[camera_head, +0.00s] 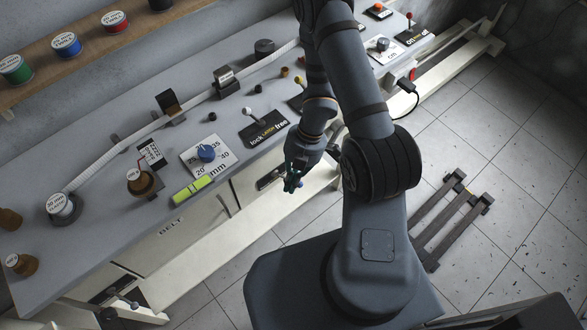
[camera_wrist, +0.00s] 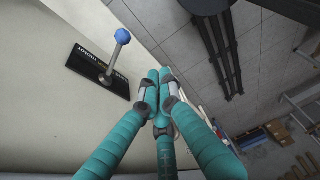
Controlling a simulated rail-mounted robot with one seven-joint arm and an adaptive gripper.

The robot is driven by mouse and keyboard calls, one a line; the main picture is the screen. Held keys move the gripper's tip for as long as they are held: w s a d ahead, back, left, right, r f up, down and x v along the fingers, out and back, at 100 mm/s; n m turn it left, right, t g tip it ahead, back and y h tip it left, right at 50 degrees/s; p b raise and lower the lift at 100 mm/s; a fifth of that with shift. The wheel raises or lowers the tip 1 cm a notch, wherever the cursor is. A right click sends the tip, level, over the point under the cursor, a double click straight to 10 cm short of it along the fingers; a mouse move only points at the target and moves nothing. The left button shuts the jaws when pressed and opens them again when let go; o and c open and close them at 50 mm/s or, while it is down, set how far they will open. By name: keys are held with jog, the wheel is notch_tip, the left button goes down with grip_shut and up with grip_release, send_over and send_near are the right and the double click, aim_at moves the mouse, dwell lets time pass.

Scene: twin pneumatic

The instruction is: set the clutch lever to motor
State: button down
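The clutch lever is in the wrist view as a metal stem with a blue knob (camera_wrist: 122,36), on a black label plate (camera_wrist: 88,68). The plate lettering is upside down and partly covered by the stem, with a yellow word in the middle; I cannot read which setting the lever is at. In the head view the plate (camera_head: 268,180) shows on the bench's front face, partly hidden by my gripper (camera_head: 291,184). In the wrist view my gripper (camera_wrist: 159,78) has its teal fingers together, with nothing seen between them. It is right of and below the lever, apart from it.
On the bench top are a lock/free lever plate (camera_head: 263,128), a blue dial (camera_head: 206,152), a green level (camera_head: 192,189) and several spools. Another lever (camera_head: 128,303) is on the front at lower left. A dark slatted rack (camera_head: 450,215) lies on the tiled floor.

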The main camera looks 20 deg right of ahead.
jog(key=p+v, duration=0.3)
jog(key=v, duration=0.3)
jog(key=shift+d+f, duration=0.1)
dwell(0.3)
